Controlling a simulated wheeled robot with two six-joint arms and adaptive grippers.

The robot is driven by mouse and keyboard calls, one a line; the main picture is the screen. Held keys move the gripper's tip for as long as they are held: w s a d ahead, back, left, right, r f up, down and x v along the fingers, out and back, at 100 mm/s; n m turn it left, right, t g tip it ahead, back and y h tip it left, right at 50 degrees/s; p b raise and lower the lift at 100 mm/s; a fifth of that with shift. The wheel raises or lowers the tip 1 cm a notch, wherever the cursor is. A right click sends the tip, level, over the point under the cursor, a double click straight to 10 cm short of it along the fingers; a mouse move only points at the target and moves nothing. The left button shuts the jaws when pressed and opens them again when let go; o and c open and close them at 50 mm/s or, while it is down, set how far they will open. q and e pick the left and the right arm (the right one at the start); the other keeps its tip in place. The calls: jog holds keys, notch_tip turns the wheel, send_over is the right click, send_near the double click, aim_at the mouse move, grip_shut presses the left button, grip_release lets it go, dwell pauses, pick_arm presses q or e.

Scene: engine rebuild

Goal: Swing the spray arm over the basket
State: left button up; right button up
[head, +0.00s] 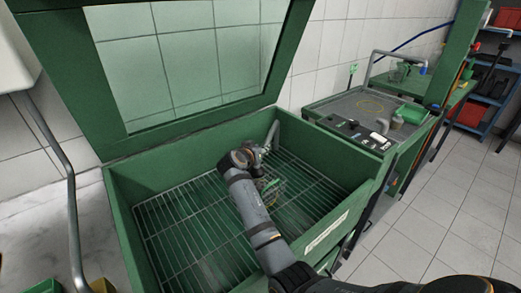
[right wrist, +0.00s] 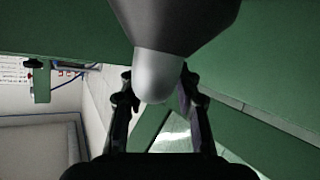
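The open green washer tub (head: 170,180) has a wire basket rack (head: 190,235) in its bottom. A grey pipe (head: 274,132), seemingly the spray arm, stands at the tub's back right corner. My right arm reaches into the tub, and my right gripper (head: 262,152) is beside this pipe. In the right wrist view, a rounded light grey end (right wrist: 157,78) below a dark cone lies between the fingers of my right gripper (right wrist: 158,90). Whether they touch it is unclear. A small, partly hidden object (head: 270,186) shows over the rack. My left gripper is out of view.
The raised lid (head: 90,100) with its glass window stands behind the tub. A grey bent tube (head: 62,165) runs at the left. A bench (head: 365,105) with small parts is at the right. The tiled floor at the right is clear.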

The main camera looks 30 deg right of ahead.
notch_tip(320, 180, up, 10)
dwell(0.4)
jog(key=shift+f, duration=0.1)
dwell(0.6)
